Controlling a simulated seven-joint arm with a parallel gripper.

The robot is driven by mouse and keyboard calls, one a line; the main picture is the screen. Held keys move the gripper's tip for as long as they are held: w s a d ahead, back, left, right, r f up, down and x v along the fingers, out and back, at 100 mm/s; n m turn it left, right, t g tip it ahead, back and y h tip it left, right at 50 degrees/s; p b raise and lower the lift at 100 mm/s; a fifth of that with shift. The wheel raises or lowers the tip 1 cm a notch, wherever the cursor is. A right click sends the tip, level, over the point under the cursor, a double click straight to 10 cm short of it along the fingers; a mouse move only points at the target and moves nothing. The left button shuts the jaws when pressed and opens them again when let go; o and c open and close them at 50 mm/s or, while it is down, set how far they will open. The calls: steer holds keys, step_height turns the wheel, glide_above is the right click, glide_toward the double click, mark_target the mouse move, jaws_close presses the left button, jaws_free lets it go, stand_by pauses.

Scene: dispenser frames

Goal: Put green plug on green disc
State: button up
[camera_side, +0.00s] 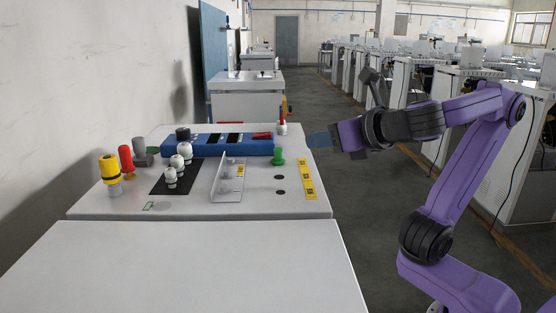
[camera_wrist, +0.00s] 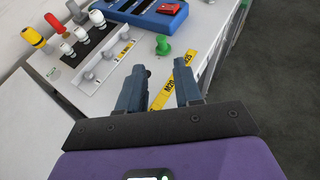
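My gripper (camera_side: 311,140) is at the right edge of the worktop, raised and apart from the plug. In the wrist view my gripper (camera_wrist: 160,67) has its two fingers spread with nothing between them. Two dark discs (camera_side: 280,178) lie in front of the plug, and a small green-edged mark (camera_side: 148,206) lies at front left.
A yellow marker strip (camera_side: 307,179) lies near the right edge. A blue box (camera_side: 218,145) stands at the back. The front table (camera_side: 190,265) is bare.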

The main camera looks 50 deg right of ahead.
mark_target(281, 151)
steer(key=shift+n+y, duration=0.8)
steer(key=shift+y, duration=0.1)
steer(key=shift+d+f+x, duration=0.1)
steer(key=shift+d+x, duration=0.25)
steer(key=shift+x, duration=1.45)
steer(key=shift+d+f+x, duration=0.1)
steer(key=shift+d+x, duration=0.2)
steer(key=shift+x, duration=1.45)
steer(key=shift+d+f+x, duration=0.1)
steer(key=shift+d+x, duration=0.25)
steer(key=shift+x, duration=4)
steer(key=shift+s+f, duration=0.1)
steer(key=shift+f, duration=0.1)
jaws_close()
